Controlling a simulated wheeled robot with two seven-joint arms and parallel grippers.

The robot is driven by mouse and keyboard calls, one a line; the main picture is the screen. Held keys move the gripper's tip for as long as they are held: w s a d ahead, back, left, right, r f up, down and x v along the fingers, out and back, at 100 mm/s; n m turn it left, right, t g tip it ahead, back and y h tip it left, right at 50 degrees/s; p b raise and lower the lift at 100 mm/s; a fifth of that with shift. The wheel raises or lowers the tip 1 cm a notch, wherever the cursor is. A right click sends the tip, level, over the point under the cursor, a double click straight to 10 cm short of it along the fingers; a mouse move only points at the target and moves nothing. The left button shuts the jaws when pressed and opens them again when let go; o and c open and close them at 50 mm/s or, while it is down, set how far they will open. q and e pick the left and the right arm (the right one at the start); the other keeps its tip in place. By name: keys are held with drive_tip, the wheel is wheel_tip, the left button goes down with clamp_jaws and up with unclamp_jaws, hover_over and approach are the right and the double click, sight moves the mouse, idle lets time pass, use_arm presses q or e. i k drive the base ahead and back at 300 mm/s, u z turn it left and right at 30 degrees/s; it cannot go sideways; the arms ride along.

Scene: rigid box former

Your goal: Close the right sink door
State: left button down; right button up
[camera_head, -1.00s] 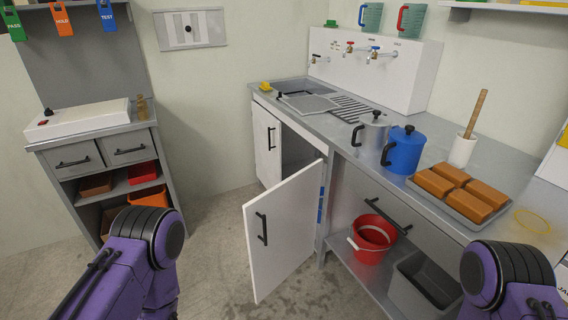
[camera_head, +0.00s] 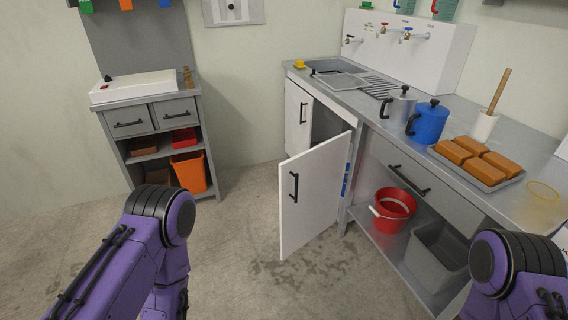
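The right sink door (camera_head: 314,194) is a white panel with a black vertical handle (camera_head: 293,187). It stands swung open, out from the grey sink cabinet, and part of the dark opening (camera_head: 326,124) shows behind it. The left sink door (camera_head: 297,117) is white with a black handle and looks shut. My two purple arms come in at the lower left and lower right. Both grippers are outside the picture, and neither arm visibly touches the door.
The floor (camera_head: 240,240) before the door is clear. Right of it, a red bucket (camera_head: 393,211) and grey bin (camera_head: 437,256) sit on the low shelf. The counter holds a blue pot (camera_head: 427,123) and a tray of orange-brown blocks (camera_head: 480,161). A grey cabinet (camera_head: 126,150) stands left.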

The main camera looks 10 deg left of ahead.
sight(311, 180)
drive_tip(key=z, duration=0.15)
drive_tip(key=i, duration=0.95)
drive_tip(key=z, duration=0.45)
